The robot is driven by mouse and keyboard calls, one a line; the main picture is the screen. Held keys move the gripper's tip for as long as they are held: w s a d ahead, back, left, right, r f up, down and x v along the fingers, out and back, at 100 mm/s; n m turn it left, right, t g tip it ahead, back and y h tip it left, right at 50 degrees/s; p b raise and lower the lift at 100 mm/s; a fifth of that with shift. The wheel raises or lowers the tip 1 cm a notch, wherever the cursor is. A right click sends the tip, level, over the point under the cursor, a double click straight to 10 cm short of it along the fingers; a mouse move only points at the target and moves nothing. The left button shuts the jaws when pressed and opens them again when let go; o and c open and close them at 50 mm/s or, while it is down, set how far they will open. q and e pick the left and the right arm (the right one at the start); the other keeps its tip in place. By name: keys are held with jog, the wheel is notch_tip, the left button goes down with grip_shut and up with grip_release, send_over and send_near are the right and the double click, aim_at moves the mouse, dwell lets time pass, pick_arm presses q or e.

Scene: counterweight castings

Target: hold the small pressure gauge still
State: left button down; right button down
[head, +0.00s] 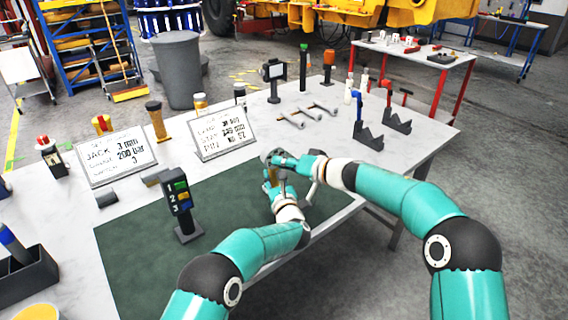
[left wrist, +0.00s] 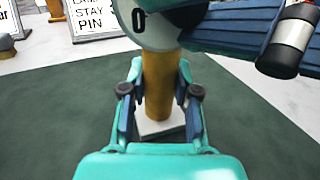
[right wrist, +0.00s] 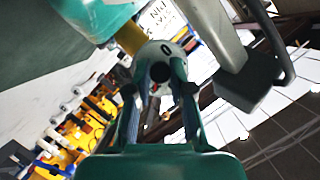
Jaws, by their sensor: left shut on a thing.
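The small pressure gauge has a white dial marked 0 (left wrist: 150,32) on a brass-coloured post (left wrist: 158,85) with a pale square base (left wrist: 160,128), over the green mat. My left gripper (head: 272,178) is shut on the post, one finger on each side; it also shows in the left wrist view (left wrist: 159,112). My right gripper (head: 274,160) is at the dial, coming from the right. In the right wrist view its fingers (right wrist: 161,90) stand apart, with the dial (right wrist: 162,52) and its dark hub between and beyond them. Part of the dial is hidden by the right gripper in the left wrist view.
The green mat (head: 140,235) covers the table's front. A dark post with buttons (head: 178,195) stands left of my arms. Two lettered signs (head: 118,158) (head: 222,134) stand behind. Grey rods (head: 305,112) and dark V-blocks (head: 368,136) lie farther back.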

jog(key=n+h, duration=0.2)
jog(key=n, duration=0.1)
dwell(0.4)
jog(key=c, duration=1)
grip_release()
jog(key=shift+c, duration=0.2)
jog(key=shift+r, duration=0.1)
notch_tip(320, 180, up, 10)
